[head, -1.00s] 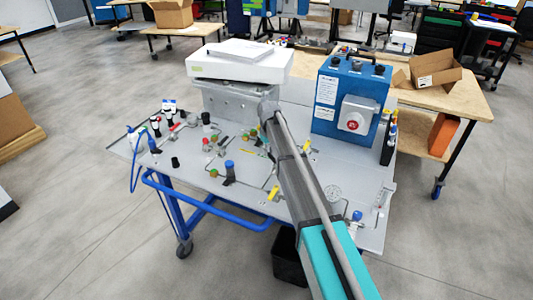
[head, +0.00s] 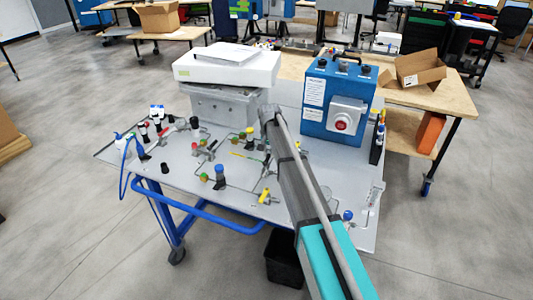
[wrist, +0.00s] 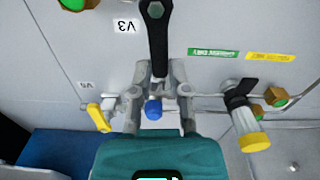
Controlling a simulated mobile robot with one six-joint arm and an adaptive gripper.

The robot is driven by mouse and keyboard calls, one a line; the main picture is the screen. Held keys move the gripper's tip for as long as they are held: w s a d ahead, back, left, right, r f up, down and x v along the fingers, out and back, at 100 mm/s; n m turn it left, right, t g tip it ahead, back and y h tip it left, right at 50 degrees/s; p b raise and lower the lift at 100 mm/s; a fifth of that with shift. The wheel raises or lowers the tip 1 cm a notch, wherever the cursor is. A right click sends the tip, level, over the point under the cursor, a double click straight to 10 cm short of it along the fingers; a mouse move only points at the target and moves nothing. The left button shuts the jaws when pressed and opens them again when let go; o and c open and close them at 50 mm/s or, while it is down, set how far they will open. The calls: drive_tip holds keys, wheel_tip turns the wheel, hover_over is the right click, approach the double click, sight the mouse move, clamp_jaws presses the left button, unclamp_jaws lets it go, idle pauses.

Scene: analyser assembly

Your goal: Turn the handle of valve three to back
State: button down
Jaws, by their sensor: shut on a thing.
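The black lever handle (wrist: 157,40) of valve three runs down from its round pivot at the top of the wrist view. An upside-down label "V3" (wrist: 125,26) is on the grey panel beside it. My gripper (wrist: 159,70) is shut on the lower free end of this handle, one finger on each side. In the head view my arm reaches over the panel (head: 185,170) and hides the gripper and handle.
In the wrist view, a blue-capped part (wrist: 153,108) shows between my fingers. A yellow handle (wrist: 99,117) is at left, a black valve with a yellow cap (wrist: 250,138) at right. A blue box (head: 318,122) and white unit (head: 225,66) stand behind.

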drive_tip(key=shift+s+d+m, duration=0.25)
drive_tip(key=shift+s+m, duration=0.05)
drive_tip(key=shift+m, duration=0.3)
drive_tip(key=c, duration=0.6)
unclamp_jaws()
drive_tip(key=shift+w, duration=0.1)
